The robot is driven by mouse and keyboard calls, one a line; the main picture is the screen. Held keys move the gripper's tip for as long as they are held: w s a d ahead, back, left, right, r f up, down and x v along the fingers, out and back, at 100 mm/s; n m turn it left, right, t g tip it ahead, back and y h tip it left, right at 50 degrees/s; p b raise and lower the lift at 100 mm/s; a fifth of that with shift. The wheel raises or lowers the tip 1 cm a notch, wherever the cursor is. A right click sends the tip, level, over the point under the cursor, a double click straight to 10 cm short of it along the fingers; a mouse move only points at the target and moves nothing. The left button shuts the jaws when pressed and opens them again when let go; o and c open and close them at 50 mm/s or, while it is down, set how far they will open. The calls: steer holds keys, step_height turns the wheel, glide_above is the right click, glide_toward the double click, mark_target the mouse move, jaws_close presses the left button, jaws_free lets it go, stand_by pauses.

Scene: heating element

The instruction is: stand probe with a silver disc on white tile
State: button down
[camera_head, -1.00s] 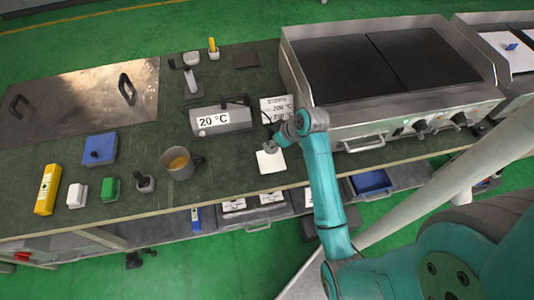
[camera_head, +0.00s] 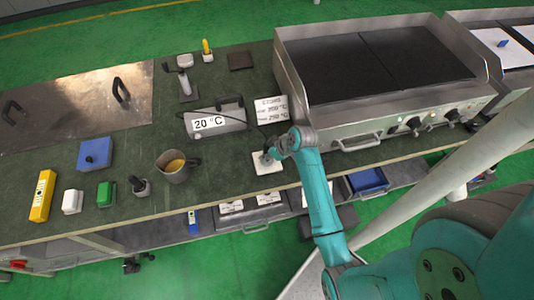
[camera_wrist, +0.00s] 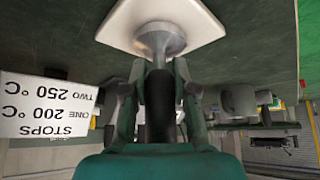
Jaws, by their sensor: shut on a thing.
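The white tile (camera_head: 268,168) lies flat near the bench's front edge, and it fills the top of the upside-down wrist view (camera_wrist: 205,20). My gripper (camera_head: 268,156) is over the tile. In the wrist view my gripper (camera_wrist: 160,75) is shut on the dark handle of the probe (camera_wrist: 160,100). The probe's flared silver disc (camera_wrist: 160,40) faces the tile within its outline. The disc looks at or very near the tile's surface; I cannot tell if it touches. In the head view my gripper mostly hides the probe.
A meter reading 20 °C (camera_head: 218,120) and a sign (camera_head: 271,108) stand behind the tile. A griddle (camera_head: 390,80) is at right. A mug (camera_head: 175,166), stamp-like item (camera_head: 140,187), green block (camera_head: 106,194) and blue block (camera_head: 94,154) sit left. Bench between mug and tile is clear.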

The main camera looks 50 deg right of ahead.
steer(key=c, duration=0.9)
jaws_free()
steer(key=shift+r, duration=0.1)
steer(key=v, duration=1.2)
steer(key=s+a+f+m+t+h, duration=0.1)
steer(key=s+a+f+t, duration=0.15)
steer(key=s+a, duration=0.4)
steer(key=s+a+f+m+t+h, duration=0.1)
steer(key=s+a+f+m+h, duration=0.2)
steer(key=a, duration=0.6)
steer(key=s+a+r+t+y, duration=0.1)
steer(key=s+a+r, duration=0.1)
steer(key=s+r, duration=0.3)
steer(key=s+a+r+n+t+y, duration=0.1)
steer(key=s+a+r+t, duration=0.1)
steer(key=s+r, duration=0.3)
steer(key=s+a+r+t, duration=0.2)
steer(key=s+a+r, duration=0.1)
steer(key=s+r, duration=0.2)
steer(key=shift+s+a+r+n+y, duration=0.1)
steer(key=shift+s+r+n+y, duration=0.1)
steer(key=shift+s, duration=0.2)
steer(key=shift+s+r+n+y, duration=0.15)
steer(key=shift+s+n+y, duration=0.05)
steer(key=shift+s, duration=0.2)
